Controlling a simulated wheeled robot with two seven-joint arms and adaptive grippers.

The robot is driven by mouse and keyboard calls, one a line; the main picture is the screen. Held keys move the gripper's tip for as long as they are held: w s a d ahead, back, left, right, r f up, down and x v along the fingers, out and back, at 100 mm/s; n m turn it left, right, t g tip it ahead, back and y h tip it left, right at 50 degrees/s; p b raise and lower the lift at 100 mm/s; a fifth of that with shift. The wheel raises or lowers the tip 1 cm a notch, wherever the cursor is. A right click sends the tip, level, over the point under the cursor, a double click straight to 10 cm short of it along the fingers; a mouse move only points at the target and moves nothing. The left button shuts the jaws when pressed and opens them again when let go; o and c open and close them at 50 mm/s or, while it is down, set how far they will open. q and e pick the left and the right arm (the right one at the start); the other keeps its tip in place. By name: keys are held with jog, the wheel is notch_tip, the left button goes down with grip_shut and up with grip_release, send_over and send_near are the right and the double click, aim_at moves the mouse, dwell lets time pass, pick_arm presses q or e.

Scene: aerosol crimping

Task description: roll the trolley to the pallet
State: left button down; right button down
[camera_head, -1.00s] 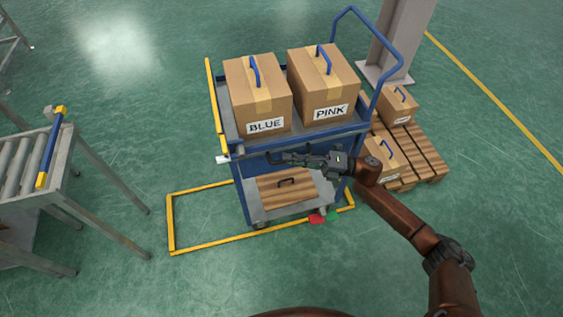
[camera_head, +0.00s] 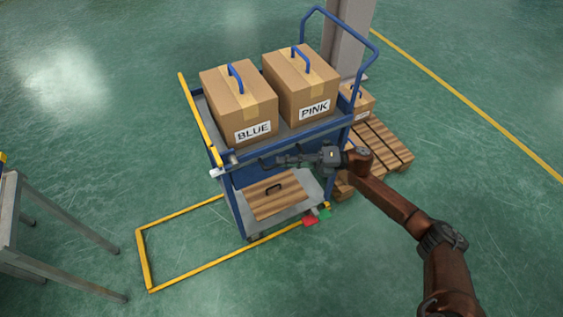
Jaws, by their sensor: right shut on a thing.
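The blue trolley (camera_head: 222,190) stands upright with two cartons on its top deck, one labelled BLUE (camera_head: 238,103) and one labelled PINK (camera_head: 301,85). Its tall blue push handle (camera_head: 357,30) rises at the far right end. A carton (camera_head: 362,103) on the pallet is partly hidden. My left gripper is out of view.
A yellow floor outline (camera_head: 190,275) extends left of the trolley. Red (camera_head: 310,221) and green (camera_head: 325,212) pedals show at its base. A grey pillar (camera_head: 348,30) stands behind. A roller conveyor frame (camera_head: 12,225) is at left. The floor at front is clear.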

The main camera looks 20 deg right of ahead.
jog(key=c, duration=2.3)
grip_release()
jog(key=shift+d, duration=0.5)
jog(key=shift+o, duration=1.4)
jog(key=shift+a, duration=0.3)
jog(key=shift+d, duration=0.1)
jog(key=r+v, duration=0.1)
jog(key=v, duration=1)
jog(key=shift+d+f, duration=0.4)
jog(key=shift+f, duration=0.15)
jog(key=shift+s+f, duration=0.1)
jog(key=shift+s, duration=0.05)
